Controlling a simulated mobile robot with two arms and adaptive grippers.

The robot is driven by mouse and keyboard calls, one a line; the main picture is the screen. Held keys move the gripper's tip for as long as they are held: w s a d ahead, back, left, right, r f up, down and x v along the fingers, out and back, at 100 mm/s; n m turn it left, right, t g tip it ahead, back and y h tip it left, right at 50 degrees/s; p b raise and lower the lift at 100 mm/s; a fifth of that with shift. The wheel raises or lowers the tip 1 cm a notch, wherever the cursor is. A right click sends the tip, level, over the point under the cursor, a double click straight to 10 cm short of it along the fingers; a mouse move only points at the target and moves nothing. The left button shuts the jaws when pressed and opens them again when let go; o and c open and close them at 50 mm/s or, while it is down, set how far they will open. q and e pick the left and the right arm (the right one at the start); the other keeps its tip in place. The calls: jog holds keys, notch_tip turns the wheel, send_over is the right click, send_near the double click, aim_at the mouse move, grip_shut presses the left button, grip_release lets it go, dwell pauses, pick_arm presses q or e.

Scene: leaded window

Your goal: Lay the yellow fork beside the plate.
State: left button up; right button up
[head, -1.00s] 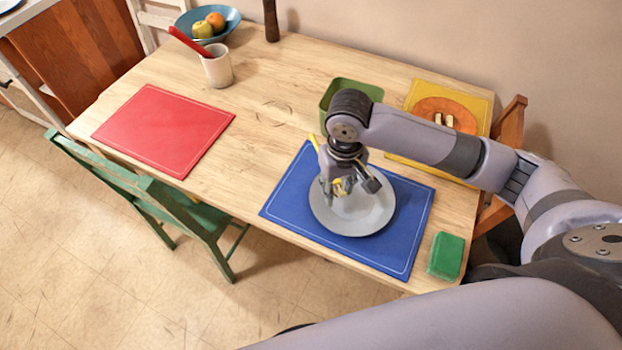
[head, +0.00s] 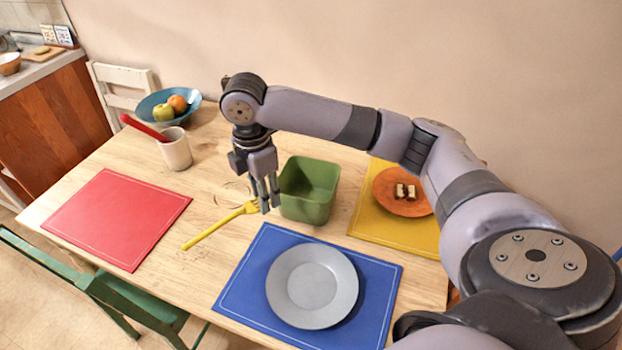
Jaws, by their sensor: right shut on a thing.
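The yellow fork (head: 215,227) is at the middle of the table, left of the blue mat's back corner. My right gripper (head: 267,203) is shut on its tined end, beside the green bin; the handle points to the lower left. I cannot tell whether the fork touches the wood or hangs just above it. The grey plate (head: 312,286) lies on the blue mat (head: 240,283), in front of and to the right of the gripper, and looks empty. My left gripper is not in view.
The green bin (head: 308,190) stands right of the gripper. A yellow mat (head: 366,222) bears an orange plate (head: 389,201) with small pieces on it. A red mat (head: 118,218) lies left. A cup (head: 176,150) and blue bowl (head: 150,105) stand at the back left.

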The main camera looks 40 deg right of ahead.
aim_at(272, 236)
notch_tip(272, 236, up, 4)
jog(key=w+d+n, duration=0.1)
jog(key=w+n, duration=0.1)
jog(key=n, duration=0.4)
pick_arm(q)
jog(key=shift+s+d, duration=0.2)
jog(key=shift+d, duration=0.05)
pick_arm(e)
jog(key=f, duration=1.9)
jog(key=shift+d+f, duration=0.2)
jog(key=shift+f, duration=0.2)
jog(key=shift+s, duration=0.1)
jog(key=o, duration=0.9)
jog(key=shift+f, duration=0.1)
jog(key=shift+c, duration=0.2)
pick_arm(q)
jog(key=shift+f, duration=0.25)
pick_arm(e)
notch_tip(272, 236, up, 12)
jog(key=shift+a, duration=0.1)
